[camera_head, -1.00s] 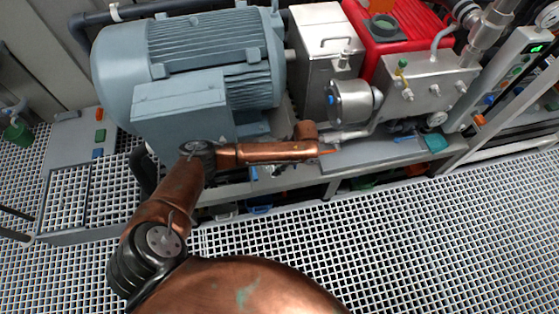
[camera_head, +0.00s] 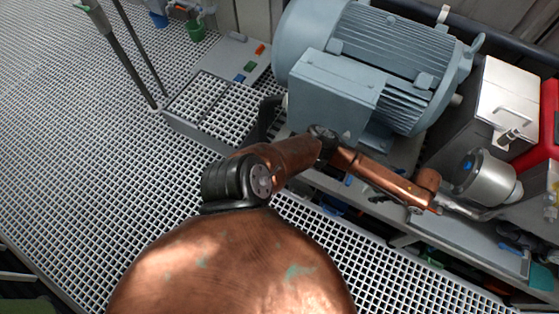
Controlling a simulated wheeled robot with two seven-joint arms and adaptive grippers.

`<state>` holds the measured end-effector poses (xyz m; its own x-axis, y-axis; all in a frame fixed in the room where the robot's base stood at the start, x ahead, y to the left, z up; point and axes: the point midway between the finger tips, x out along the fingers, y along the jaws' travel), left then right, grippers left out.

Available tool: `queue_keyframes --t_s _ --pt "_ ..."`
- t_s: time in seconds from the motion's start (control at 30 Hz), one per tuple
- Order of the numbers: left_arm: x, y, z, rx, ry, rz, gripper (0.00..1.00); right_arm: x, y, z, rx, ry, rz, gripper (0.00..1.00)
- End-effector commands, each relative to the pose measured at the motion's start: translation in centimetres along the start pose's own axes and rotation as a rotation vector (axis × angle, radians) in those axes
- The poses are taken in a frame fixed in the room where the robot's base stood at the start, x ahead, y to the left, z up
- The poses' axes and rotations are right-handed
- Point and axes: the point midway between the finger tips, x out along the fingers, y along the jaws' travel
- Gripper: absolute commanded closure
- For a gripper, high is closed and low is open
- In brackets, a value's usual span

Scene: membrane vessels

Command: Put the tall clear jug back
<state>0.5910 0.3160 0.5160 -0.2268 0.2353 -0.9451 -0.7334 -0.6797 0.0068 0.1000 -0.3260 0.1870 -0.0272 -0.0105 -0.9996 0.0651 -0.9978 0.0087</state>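I cannot make out the tall clear jug in this view. My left arm, copper-coloured, comes up from the bottom and reaches right across the front of the grey motor (camera_head: 370,60). My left gripper (camera_head: 437,207) is at its far end, beside a silver cylinder (camera_head: 487,178) on the machine bench. The gripper is small and seen edge-on, so its fingers and anything between them cannot be told apart. My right gripper is out of view.
A steel box (camera_head: 502,95) stands behind the cylinder, with red equipment (camera_head: 548,110) at the right edge. Open grating floor (camera_head: 70,130) fills the left.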

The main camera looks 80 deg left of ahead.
Motion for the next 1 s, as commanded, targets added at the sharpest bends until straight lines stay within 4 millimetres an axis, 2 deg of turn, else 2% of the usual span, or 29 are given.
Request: queue_keyframes --t_s 0.03,0.17,0.2,0.27,0.3,0.37,0.4,0.47,0.5,0.6,0.7,0.8,0.9,1.0 --pt "3.3 2.0 -0.4 -0.016 0.027 0.033 0.74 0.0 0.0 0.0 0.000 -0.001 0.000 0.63" --pt "11.5 6.7 -1.4 -0.102 0.134 0.097 0.74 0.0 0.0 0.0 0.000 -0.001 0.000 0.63" --pt "14.0 8.2 -1.5 -0.137 0.168 0.115 0.74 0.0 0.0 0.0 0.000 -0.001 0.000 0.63" --pt "17.7 10.6 -1.2 -0.193 0.213 0.138 0.74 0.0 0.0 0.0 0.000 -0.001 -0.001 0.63" --pt "20.1 12.2 -0.6 -0.234 0.237 0.151 0.74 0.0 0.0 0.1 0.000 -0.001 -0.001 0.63" --pt "23.6 14.6 0.5 -0.298 0.270 0.167 0.74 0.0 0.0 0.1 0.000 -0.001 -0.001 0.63" --pt "25.8 16.3 1.5 -0.342 0.288 0.176 0.74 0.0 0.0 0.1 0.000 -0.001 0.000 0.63" --pt "29.0 18.9 3.4 -0.410 0.306 0.184 0.74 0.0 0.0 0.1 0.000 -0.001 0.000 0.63" --pt "31.1 20.7 4.9 -0.456 0.315 0.185 0.74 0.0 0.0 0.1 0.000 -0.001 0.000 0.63" --pt "35.6 25.2 9.3 -0.564 0.324 0.180 0.74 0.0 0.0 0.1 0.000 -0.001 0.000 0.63" --pt "39.0 29.4 14.0 -0.651 0.316 0.163 0.74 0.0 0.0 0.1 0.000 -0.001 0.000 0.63" --pt "41.0 32.6 17.9 -0.710 0.303 0.144 0.74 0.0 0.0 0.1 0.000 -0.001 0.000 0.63" --pt "42.0 34.3 20.4 -0.741 0.293 0.128 0.74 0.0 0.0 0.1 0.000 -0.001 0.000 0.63" --pt "42.4 35.1 21.4 -0.753 0.290 0.121 0.74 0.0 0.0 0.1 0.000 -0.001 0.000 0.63"
